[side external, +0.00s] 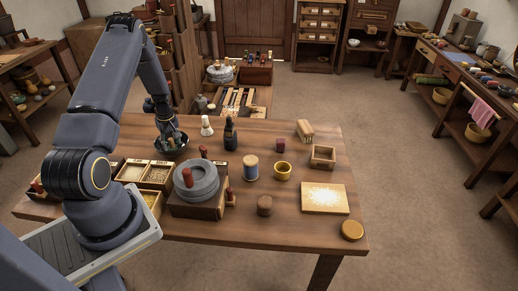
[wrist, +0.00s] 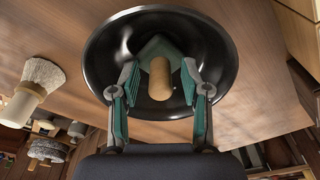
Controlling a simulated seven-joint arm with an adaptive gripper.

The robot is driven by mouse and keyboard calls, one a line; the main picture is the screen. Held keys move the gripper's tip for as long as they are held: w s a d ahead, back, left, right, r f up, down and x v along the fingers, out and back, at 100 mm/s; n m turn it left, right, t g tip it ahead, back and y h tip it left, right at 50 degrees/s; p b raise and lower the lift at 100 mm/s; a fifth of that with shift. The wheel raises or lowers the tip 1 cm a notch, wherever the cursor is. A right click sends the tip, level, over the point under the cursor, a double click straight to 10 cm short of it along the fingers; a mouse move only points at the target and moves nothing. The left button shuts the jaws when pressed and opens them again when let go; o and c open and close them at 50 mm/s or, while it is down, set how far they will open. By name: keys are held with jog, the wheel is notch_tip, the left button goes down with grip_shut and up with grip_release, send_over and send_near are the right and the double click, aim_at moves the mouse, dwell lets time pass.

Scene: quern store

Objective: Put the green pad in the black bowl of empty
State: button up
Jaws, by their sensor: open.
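The black bowl (wrist: 103,55) fills the upper middle of the wrist view. In the side view the bowl (side external: 184,146) is on the table at its back left, partly hidden by my gripper. The green pad (wrist: 153,47) shows inside the bowl, partly covered by a tan rounded cylinder (wrist: 160,80); I cannot tell whether the two are joined. My gripper (wrist: 158,88) is open, its fingers with teal inner faces reaching over the bowl, one on each side of the cylinder with gaps. In the side view my gripper (side external: 168,137) is down at the bowl.
A pale-headed brush (side external: 207,126) and a dark bottle (side external: 230,133) stand right of the bowl. The stone quern (side external: 197,185) and divided grain boxes (side external: 145,173) are in front of it. A blue-banded jar, yellow cup and flour-dusted board (side external: 325,198) lie farther right.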

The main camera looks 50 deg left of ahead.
notch_tip(320, 180, up, 13)
jog(key=d, duration=0.2)
jog(key=w+d+r+m+t, duration=0.1)
jog(key=w+d+r+m, duration=0.2)
jog(key=d+r, duration=0.5)
jog(key=w+d+r+m+t, duration=0.1)
jog(key=w+d+r+m, duration=0.25)
jog(key=d+r, duration=0.5)
jog(key=s+d+r+m+t, duration=0.1)
jog(key=s+d+r+m, duration=0.1)
jog(key=d, duration=0.5)
jog(key=s+d+r+m+t+h, duration=0.1)
jog(key=s+d+r+m, duration=0.2)
jog(key=s+d+m, duration=0.2)
jog(key=s+d+r+m+t, duration=0.1)
jog(key=s+d+r+m, duration=0.1)
jog(key=s+d+m, duration=0.2)
jog(key=s+d, duration=0.3)
jog(key=d, duration=0.2)
jog(key=shift+d+r+t, duration=0.25)
jog(key=shift+r+t, duration=0.05)
